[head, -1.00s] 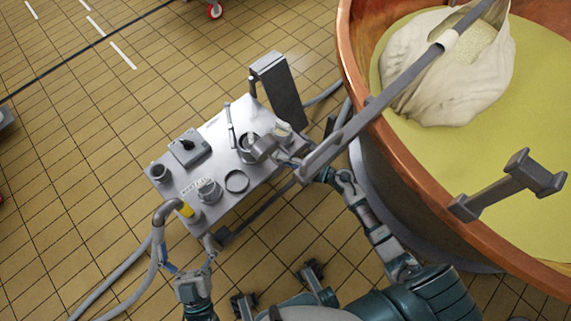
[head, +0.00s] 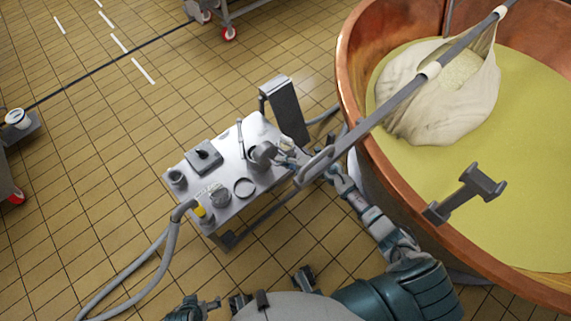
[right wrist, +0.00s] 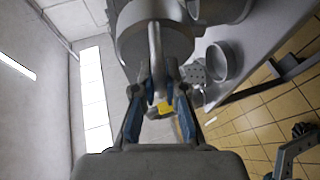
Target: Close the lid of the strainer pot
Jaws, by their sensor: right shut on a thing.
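A metal strainer pot (head: 253,164) stands near the right end of the steel table. A round grey metal piece (head: 264,152), which looks like its lid, is at the pot's top and covers most of the opening. My right gripper (head: 285,158) is at its right side. In the right wrist view, my right gripper (right wrist: 160,92) is shut on the bar handle of this round piece (right wrist: 153,35). Whether the lid sits flush is hidden. My left gripper (head: 208,304) is low in the head view, away from the table; its jaws are too small to read.
Floor at left is mostly clear.

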